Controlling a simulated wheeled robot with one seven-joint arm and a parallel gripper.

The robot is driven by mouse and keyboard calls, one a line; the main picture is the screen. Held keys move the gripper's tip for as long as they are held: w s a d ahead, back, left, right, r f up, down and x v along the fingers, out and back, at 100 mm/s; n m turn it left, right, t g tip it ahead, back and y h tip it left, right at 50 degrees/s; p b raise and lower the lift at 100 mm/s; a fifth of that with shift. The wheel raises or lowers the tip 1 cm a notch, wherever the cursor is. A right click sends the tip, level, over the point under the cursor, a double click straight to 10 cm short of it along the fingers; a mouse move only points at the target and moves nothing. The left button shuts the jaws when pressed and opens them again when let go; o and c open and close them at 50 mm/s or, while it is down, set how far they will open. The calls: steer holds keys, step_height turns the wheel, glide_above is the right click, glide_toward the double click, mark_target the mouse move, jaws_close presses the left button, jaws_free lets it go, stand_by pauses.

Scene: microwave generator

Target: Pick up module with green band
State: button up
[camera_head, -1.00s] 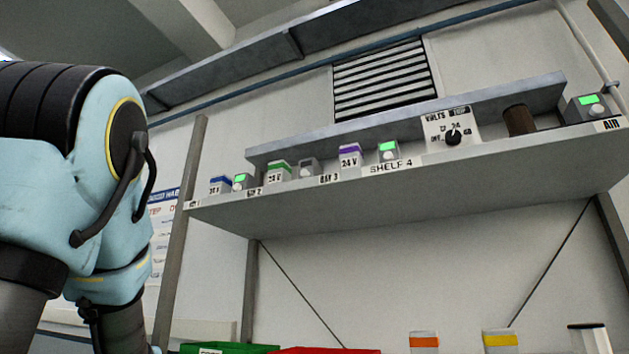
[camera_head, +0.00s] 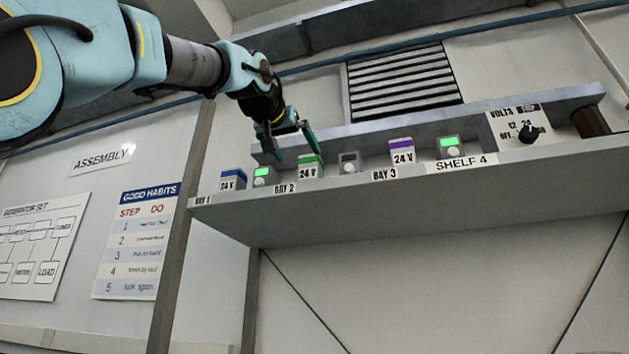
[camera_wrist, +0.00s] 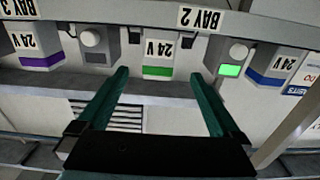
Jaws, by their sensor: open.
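The module with the green band (camera_head: 310,168) stands upright on the shelf, behind the BAY 2 label, with "24 V" on its front. In the wrist view the same green-banded module (camera_wrist: 158,60) appears upside down, between and beyond the two fingers. My gripper (camera_head: 294,142) is open and empty, reaching in from the upper left just above and in front of the module. In the wrist view its two green fingers (camera_wrist: 160,85) are spread wide on either side of the module. I cannot tell whether either finger touches it.
A grey box with a lit green screen (camera_head: 263,176) and a blue-banded module (camera_head: 232,181) stand left of it. A grey box with a dark screen (camera_head: 350,163) and a purple-banded module (camera_head: 402,152) stand right. The shelf's front edge (camera_head: 420,190) runs below, with a back ledge behind.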

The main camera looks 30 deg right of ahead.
mark_target(308, 167)
steer(key=p+x, duration=0.2)
steer(key=x, duration=0.3)
steer(key=shift+w+d+r, duration=0.15)
steer(key=shift+d, duration=0.05)
steer(key=p+x, duration=0.3)
steer(key=x, duration=0.1)
steer(key=shift+d+p, duration=0.15)
steer(key=shift+p, duration=0.15)
steer(key=shift+w+d, duration=0.3)
steer(key=shift+w, duration=0.05)
jaws_close()
